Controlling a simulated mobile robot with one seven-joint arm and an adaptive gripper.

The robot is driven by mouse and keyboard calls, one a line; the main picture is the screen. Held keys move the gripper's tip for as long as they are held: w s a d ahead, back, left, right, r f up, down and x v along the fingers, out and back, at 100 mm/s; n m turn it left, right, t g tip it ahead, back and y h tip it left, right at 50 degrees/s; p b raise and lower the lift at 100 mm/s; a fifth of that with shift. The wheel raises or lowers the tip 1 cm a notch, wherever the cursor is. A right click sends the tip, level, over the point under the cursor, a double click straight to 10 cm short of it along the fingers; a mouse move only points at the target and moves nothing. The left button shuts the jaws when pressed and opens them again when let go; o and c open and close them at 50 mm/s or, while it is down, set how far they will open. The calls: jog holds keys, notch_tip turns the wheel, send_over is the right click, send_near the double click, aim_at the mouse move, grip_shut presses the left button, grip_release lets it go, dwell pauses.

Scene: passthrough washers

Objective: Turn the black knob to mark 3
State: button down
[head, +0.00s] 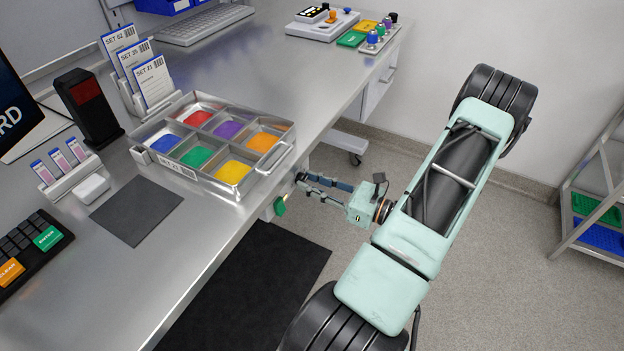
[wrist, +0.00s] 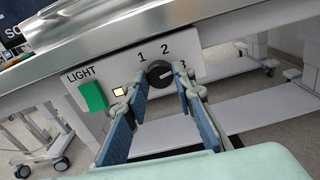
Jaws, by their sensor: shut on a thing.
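The black knob (wrist: 159,74) sits on a pale panel (wrist: 101,70) under the table edge, with marks 1, 2 and 3 around it. Mark 3 is partly hidden by my right finger. A pale pointer line on the knob appears to point right, toward mark 3, but it is small. My gripper (wrist: 160,83) has one finger on each side of the knob and is shut on it. In the head view, my gripper (head: 300,184) reaches the table's right edge, and the knob is hidden there.
A green switch (wrist: 93,96) and a small pale-yellow square (wrist: 119,90) sit left of the knob, by the word LIGHT. A metal tray (head: 197,184) of coloured compartments stands on the table just above. Open floor (head: 380,290) lies right of the table.

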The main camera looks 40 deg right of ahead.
jog(key=shift+m, duration=0.9)
jog(key=shift+p, duration=0.3)
jog(key=c, duration=1.6)
grip_release()
jog(key=v, duration=1.2)
jog(key=shift+a, duration=0.15)
